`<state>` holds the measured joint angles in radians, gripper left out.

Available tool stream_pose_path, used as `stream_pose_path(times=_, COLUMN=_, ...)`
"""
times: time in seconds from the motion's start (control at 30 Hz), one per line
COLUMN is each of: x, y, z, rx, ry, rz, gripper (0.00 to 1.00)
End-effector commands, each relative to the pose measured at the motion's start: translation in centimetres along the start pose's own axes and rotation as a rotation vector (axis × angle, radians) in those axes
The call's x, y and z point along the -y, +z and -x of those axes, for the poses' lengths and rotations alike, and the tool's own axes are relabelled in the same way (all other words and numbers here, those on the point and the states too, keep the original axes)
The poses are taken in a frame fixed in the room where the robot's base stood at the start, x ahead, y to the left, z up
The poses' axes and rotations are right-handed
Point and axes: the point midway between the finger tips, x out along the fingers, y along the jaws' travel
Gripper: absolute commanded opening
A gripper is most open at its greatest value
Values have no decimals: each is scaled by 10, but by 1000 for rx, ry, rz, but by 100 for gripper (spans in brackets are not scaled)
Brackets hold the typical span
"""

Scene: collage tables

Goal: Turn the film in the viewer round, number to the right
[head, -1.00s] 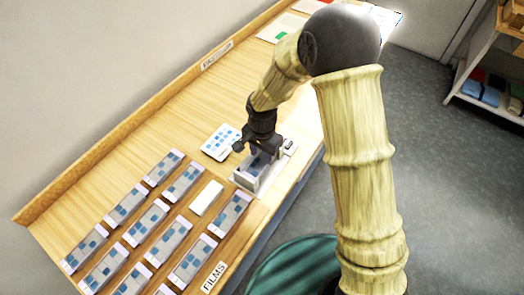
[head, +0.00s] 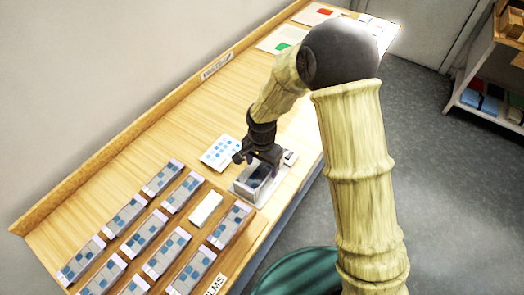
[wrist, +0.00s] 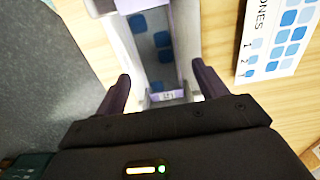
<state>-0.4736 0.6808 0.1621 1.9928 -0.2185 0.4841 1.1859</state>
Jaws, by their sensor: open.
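The viewer (head: 240,189) is a pale grey box with a recessed top, at the front edge of the table in the head view. In the wrist view, the film (wrist: 150,45) lies lengthwise in the viewer's channel, a grey strip with dark blue squares. A small pale label with a number (wrist: 168,96) sits at the film end closest to my gripper's body; its digits are too small to read surely. My gripper (wrist: 161,75) is open over the viewer, one finger on each side of the film, holding nothing. It also shows in the head view (head: 262,158), partly hiding the film.
Several films (head: 145,233) lie in rows at the front left by the FILMS sign. A white block (head: 205,208) lies among them. A card with blue squares (head: 221,153) lies behind the viewer. Sheets with red and green patches (head: 283,42) lie at the far end. Bare wood lies behind the films.

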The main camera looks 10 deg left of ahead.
Motion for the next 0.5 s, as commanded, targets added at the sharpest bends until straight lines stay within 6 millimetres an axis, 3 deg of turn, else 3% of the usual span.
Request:
stream_pose_path(times=0.17, x=1, y=-1, z=22, rx=-3, ry=-5, rz=-2, gripper=72)
stream_pose_path(times=0.5, x=1, y=0, z=89, rx=-4, ry=-6, rz=-1, gripper=72)
